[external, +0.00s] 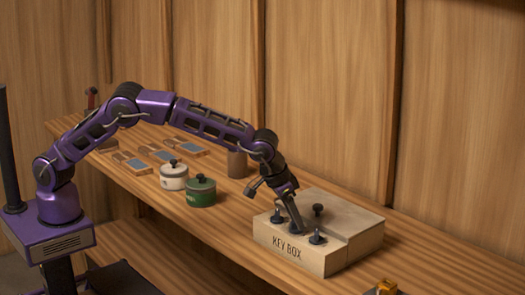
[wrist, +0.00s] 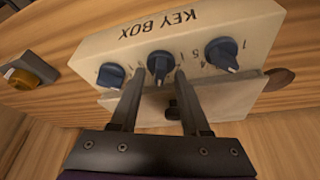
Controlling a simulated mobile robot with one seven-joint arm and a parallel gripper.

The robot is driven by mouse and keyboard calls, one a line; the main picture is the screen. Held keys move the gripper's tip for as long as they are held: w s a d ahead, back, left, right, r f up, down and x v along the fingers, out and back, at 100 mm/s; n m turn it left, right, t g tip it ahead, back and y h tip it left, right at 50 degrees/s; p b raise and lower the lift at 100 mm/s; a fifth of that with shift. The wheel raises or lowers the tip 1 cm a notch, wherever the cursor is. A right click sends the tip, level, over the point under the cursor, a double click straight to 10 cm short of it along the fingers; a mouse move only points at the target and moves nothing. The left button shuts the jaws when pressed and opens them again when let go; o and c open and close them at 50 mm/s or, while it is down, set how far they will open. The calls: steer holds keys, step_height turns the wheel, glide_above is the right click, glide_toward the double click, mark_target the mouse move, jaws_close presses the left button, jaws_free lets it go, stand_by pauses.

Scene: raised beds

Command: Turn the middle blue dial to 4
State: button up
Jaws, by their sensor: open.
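The cream key box (external: 350,245) stands on the wooden bench, with its lettering upside down in the wrist view (wrist: 110,45). Three blue dials sit in a row on it. In the wrist view the middle dial (wrist: 160,65) has a pale pointer mark toward the bottom of the picture; its digits are too small to read surely. The other dials are at left (wrist: 110,75) and right (wrist: 222,54). My gripper (wrist: 160,77) is open, its two fingers on either side of the middle dial. I cannot tell whether they touch it. In the external view my gripper (external: 297,229) hides most of that dial.
A dark knob (external: 318,209) rises from the box behind the dials. A green lidded pot (external: 201,194), a white pot (external: 174,180) and a brown cup (external: 237,165) stand to the left. A yellow item (external: 387,287) lies near the front edge.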

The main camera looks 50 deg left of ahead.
jaws_close()
steer(key=shift+a+m+h, duration=0.1)
steer(key=shift+m+h, duration=0.2)
steer(key=shift+m, duration=0.7)
steer(key=shift+m+g+h, duration=0.4)
steer(key=shift+m+g, duration=0.1)
steer(key=shift+m, duration=0.8)
jaws_free()
